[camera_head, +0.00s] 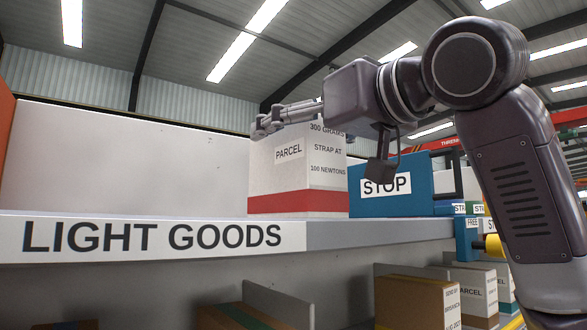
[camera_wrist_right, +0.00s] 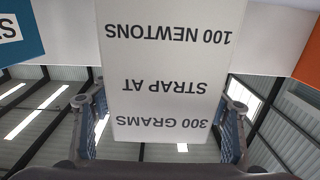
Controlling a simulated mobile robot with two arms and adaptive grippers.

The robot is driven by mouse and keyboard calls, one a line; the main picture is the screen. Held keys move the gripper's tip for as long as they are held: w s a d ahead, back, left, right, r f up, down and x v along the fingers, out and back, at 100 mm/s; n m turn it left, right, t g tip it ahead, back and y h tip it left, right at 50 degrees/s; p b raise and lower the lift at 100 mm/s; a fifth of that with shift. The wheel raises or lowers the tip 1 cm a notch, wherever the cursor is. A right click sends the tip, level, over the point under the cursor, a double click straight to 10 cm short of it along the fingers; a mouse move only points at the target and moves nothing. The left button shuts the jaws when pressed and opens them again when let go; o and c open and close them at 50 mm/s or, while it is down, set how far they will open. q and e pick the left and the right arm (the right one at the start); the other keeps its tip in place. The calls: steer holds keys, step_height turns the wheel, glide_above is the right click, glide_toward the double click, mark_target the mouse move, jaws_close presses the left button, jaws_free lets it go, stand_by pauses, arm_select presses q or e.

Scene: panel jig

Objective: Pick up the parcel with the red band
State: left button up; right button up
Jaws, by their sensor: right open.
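The parcel (camera_head: 297,165) is a white box with a red band around its bottom. It stands upright on the shelf marked LIGHT GOODS (camera_head: 375,234), and its labels read PARCEL, 300 GRAMS, STRAP AT, 100 NEWTONS. My right gripper (camera_head: 268,122) is open at the parcel's upper part and hides some of its top. In the right wrist view the parcel's lettered face (camera_wrist_right: 170,65) appears upside down between the two spread fingers (camera_wrist_right: 160,110). I cannot tell whether either finger touches it. The red band is out of that view. My left gripper is not in view.
A blue box labelled STOP (camera_head: 415,180) stands close to the right of the parcel. A white back panel (camera_head: 120,160) rises behind the shelf. The shelf left of the parcel looks clear. Brown and white cartons (camera_head: 417,303) sit below.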

steer(key=shift+s, duration=0.1)
steer(key=c, duration=0.4)
jaws_close()
steer(key=shift+r, duration=0.1)
